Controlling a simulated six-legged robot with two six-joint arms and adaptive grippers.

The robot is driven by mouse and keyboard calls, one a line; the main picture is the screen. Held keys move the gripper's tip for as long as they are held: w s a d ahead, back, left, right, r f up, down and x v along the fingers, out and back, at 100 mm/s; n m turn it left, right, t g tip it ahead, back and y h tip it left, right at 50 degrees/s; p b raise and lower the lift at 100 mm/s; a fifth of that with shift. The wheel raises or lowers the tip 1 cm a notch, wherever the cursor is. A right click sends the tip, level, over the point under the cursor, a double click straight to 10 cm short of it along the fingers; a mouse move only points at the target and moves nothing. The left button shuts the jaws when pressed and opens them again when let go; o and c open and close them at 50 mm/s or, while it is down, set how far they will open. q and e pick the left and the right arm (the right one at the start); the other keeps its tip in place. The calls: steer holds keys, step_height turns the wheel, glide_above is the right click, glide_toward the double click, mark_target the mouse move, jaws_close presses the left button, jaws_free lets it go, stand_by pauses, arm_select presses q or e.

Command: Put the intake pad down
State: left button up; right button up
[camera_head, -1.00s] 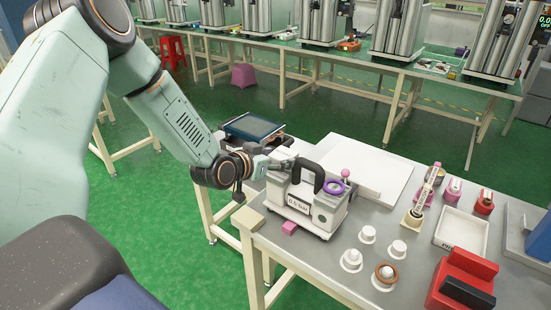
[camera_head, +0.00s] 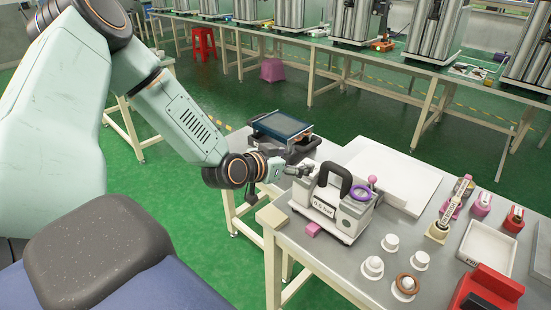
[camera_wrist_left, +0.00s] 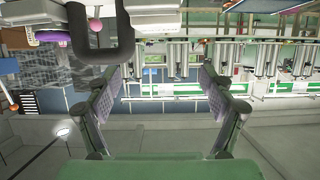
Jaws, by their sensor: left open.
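My left gripper (camera_head: 300,170) is open, beside the left end of a white pump-like box (camera_head: 343,217) with a black arched handle and a small display. In the left wrist view its two fingers (camera_wrist_left: 159,95) stand apart with nothing visible between them; the black handle (camera_wrist_left: 98,50) shows beyond them at the upper left. I cannot tell which thing is the intake pad. My right gripper is not in view.
A purple ring (camera_head: 362,193) sits on the box. White stepped pieces (camera_head: 372,267), one with a brown ring (camera_head: 407,284), stand to its right. A white board (camera_head: 392,178) lies behind. A dark-screened device (camera_head: 282,127) is at the back left.

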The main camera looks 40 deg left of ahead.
arm_select(q)
steer(key=p+v, duration=0.6)
steer(key=v, duration=0.1)
steer(key=shift+s+d+r, duration=0.2)
steer(key=shift+s, duration=0.15)
steer(key=shift+a+f, duration=0.1)
stand_by(0.4)
steer(key=shift+b+x, duration=4)
steer(key=shift+x, duration=1.8)
